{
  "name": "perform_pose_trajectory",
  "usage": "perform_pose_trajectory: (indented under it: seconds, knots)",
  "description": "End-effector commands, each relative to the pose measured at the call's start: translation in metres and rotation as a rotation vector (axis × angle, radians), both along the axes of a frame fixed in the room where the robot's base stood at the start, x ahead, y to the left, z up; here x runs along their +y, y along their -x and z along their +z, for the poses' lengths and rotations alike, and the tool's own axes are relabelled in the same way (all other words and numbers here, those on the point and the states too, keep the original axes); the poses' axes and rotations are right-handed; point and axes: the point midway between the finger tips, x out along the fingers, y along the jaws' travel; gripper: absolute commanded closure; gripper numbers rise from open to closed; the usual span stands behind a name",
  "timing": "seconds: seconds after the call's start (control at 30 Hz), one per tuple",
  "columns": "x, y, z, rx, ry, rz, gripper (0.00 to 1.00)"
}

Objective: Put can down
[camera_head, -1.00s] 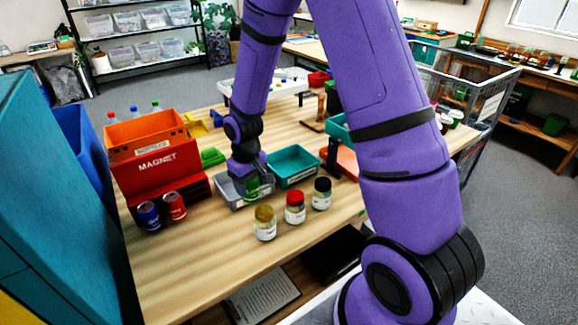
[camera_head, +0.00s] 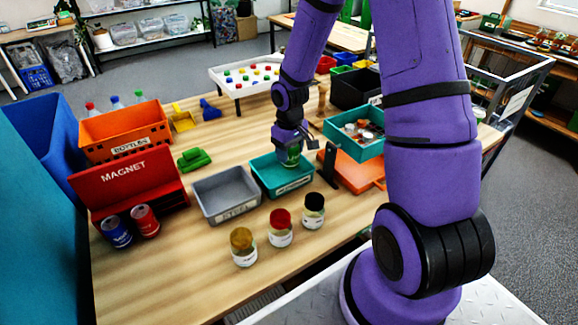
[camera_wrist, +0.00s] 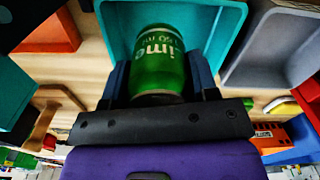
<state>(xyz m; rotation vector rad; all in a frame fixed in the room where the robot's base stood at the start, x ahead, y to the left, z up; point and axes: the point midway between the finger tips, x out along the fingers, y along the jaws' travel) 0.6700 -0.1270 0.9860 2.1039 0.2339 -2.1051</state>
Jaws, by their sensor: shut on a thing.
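My gripper (camera_head: 290,140) is shut on a green can (camera_head: 289,157) with "lime" lettering. In the wrist view the green can (camera_wrist: 158,62) sits between the two fingers, with the teal bin (camera_wrist: 215,30) behind it. In the head view the can is over the teal bin (camera_head: 283,193), toward its back right part. I cannot tell whether the can touches the bin floor. The grey bin (camera_head: 226,195), labelled STEEL, is empty just left of the teal one. A blue can (camera_head: 116,232) and a red can (camera_head: 145,221) stand at the red MAGNET box.
The red MAGNET box (camera_head: 125,182) and orange BOTTLES bin (camera_head: 124,134) stand at the left. Three jars (camera_head: 280,228) stand in front of the bins. A raised teal tray (camera_head: 357,133) is close right of my gripper. Bare table lies at the front left.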

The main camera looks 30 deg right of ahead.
Motion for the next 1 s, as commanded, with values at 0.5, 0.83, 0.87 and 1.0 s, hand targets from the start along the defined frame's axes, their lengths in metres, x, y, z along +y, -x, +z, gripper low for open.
perform_pose_trajectory:
  seconds: [0.5,0.83,0.87,1.0]
  knots:
    - [0.001,0.001,-0.051,0.003,0.000,0.001,0.68]
    - [0.000,0.000,-0.056,-0.001,0.000,-0.001,0.68]
    - [0.000,0.000,-0.057,0.000,0.000,-0.001,0.68]
    - [0.000,0.000,-0.060,0.001,0.000,-0.001,0.68]
